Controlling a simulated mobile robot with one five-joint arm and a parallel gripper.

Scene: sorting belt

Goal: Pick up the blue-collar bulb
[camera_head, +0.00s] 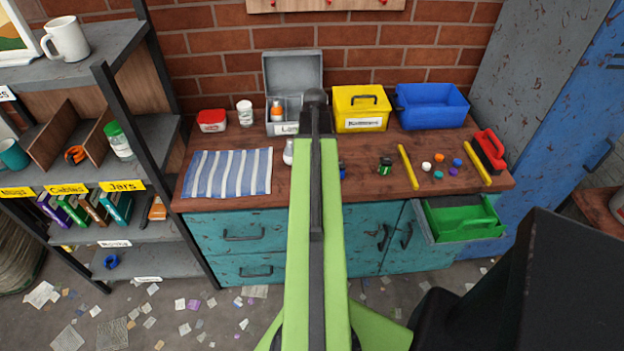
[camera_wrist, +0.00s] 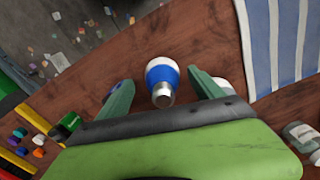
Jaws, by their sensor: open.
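The blue-collar bulb (camera_wrist: 161,80) shows in the wrist view, with a white dome, a blue collar and a silver metal base. It lies on the wooden bench between the two fingers of my gripper (camera_wrist: 162,88). The fingers are open, with a gap on each side of the bulb. In the head view, my arm hides most of this spot; a small blue patch (camera_head: 343,171) shows just right of the arm and may be the bulb's collar. My gripper is hidden there.
A white object (camera_wrist: 224,86) sits close behind the right finger. A striped cloth (camera_head: 228,173) lies left on the bench (camera_head: 375,194). A green-and-black item (camera_head: 385,165), yellow strips (camera_head: 408,167) and small coloured caps lie right. Bins stand at the back.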

